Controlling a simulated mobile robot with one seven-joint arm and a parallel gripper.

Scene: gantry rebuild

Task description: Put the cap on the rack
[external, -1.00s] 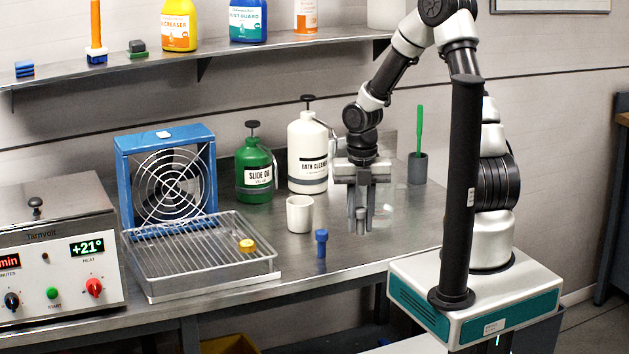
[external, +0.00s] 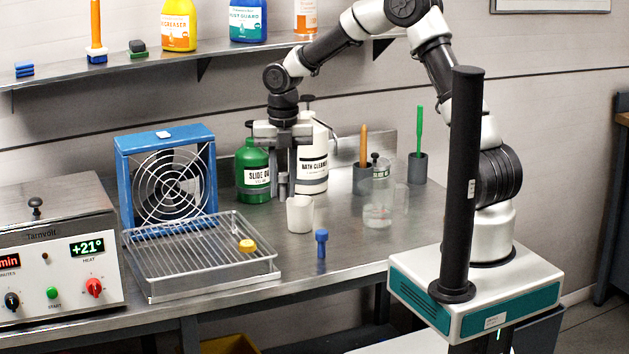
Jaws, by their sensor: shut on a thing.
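The wire rack (external: 185,250) lies over a shallow metal tray on the bench, in front of the blue fan. A round yellow cap (external: 247,245) lies on its right part. My gripper (external: 283,188) points down in front of the green and white bottles, to the right of the rack's back edge and above the bench. It is shut on a small grey piece (external: 283,178), mostly hidden between the fingers. I cannot tell if this piece is a cap. A blue peg-like piece (external: 321,243) stands on the bench right of the rack.
A white cup (external: 300,214) stands just right of and below my gripper. The green bottle (external: 253,172), white bottle (external: 313,165) and blue fan (external: 122,170) stand behind. A clear beaker (external: 377,212) and pots with handles stand at right. The rack is mostly bare.

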